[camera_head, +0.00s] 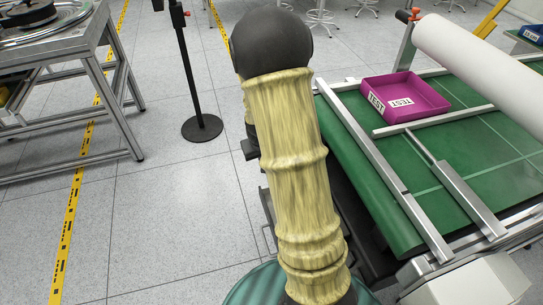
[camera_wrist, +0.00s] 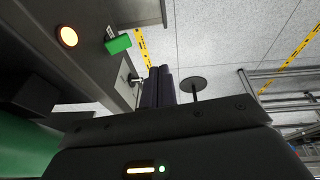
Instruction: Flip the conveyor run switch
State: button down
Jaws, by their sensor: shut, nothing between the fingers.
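In the wrist view, my gripper (camera_wrist: 159,70) is shut, its two dark fingers side by side with nothing between them. Just left of the fingertips, a small dark switch lever (camera_wrist: 134,79) sticks out from a pale plate (camera_wrist: 125,84) on a grey machine panel. The fingers look close to the lever; I cannot tell whether they touch it. In the head view the conveyor (camera_head: 450,150) with its green belt is at right. My gripper and the switch do not show there; my arm fills the middle.
The grey panel also carries a glowing orange lamp (camera_wrist: 68,36) and a green block (camera_wrist: 118,44). In the head view, a purple TEST tray (camera_head: 432,106) lies on the belt, a black post base (camera_head: 202,128) stands on the floor, and a metal-framed table (camera_head: 100,62) is at left.

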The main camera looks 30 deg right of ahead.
jog(key=shift+s+a+r, duration=0.25)
jog(key=shift+a+r, duration=0.7)
jog(key=s+a+r+n+y, duration=0.1)
jog(key=s+a+r, duration=0.35)
jog(key=s, duration=0.25)
jog(key=s+a+r, duration=0.3)
jog(key=s+a, duration=0.2)
jog(key=s, duration=0.3)
notch_tip(320, 180, up, 21)
jog(key=p, duration=2.1)
jog(key=shift+d, duration=0.2)
jog(key=shift+w, duration=0.15)
jog(key=shift+a, duration=0.15)
